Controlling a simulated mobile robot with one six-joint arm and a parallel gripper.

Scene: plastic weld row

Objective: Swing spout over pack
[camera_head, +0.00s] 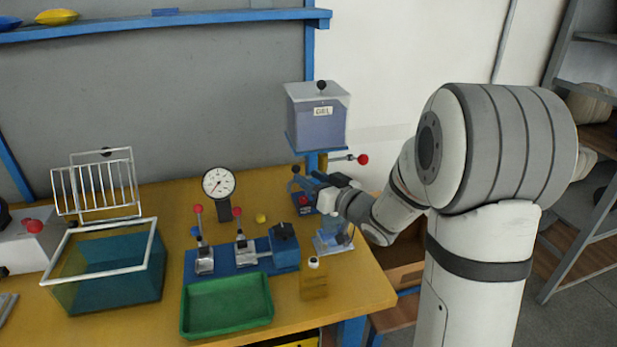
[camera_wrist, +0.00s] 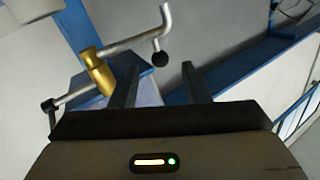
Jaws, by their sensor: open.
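The gel tank (camera_head: 318,118), a grey box labelled GEL, is mounted on a blue post at the back of the bench. In the wrist view, a bent silver spout (camera_wrist: 135,40) leaves a brass valve body (camera_wrist: 97,72), and a black ball (camera_wrist: 160,59) hangs at its downturned end. My gripper (camera_head: 303,180) is below the tank, and it also shows in the wrist view (camera_wrist: 163,78). Its two fingers are apart and empty, with the black ball just beyond them. A clear pack (camera_head: 333,238) appears to stand on the bench below my gripper, partly hidden by my arm.
A red-knobbed lever (camera_head: 362,159) sticks out right of the post. A blue fixture (camera_head: 243,258) with toggle clamps, a green tray (camera_head: 228,307) and a dial gauge (camera_head: 220,184) are to the left. A teal basin (camera_head: 108,270) is farther left.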

